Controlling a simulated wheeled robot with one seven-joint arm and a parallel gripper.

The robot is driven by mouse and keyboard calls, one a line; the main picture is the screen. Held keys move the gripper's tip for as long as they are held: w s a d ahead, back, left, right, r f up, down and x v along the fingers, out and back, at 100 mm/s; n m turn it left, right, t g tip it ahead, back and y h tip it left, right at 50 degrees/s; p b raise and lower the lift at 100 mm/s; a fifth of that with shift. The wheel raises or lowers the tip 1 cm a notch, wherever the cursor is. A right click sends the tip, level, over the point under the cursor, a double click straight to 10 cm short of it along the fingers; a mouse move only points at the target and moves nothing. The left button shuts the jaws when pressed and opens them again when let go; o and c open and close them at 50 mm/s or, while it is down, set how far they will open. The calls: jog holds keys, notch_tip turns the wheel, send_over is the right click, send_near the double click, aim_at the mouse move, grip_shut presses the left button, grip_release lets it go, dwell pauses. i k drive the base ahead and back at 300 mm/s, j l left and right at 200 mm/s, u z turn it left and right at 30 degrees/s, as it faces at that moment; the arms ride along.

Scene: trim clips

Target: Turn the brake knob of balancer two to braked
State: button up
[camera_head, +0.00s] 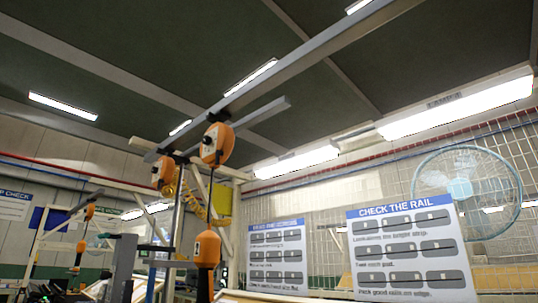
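An orange balancer (217,143) hangs from the grey overhead rail (285,60) near the middle of the head view. A second orange balancer (166,172) hangs just left of it and lower in the picture. An orange and black tool (206,250) hangs below them. A smaller, farther orange balancer (89,212) hangs at the left. I can read no number on any of them, so I cannot tell which is balancer two. No brake knob or its setting can be made out. My gripper is not in view.
Two instruction boards stand at the right, one headed "CHECK THE RAIL" (410,252) and another (278,255) beside it. A blue fan (467,192) is by the wire mesh wall. A coiled yellow hose (195,203) hangs near the balancers. Posts and frames crowd the lower left.

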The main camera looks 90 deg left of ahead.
aim_at(210, 115)
jog(key=u, duration=2)
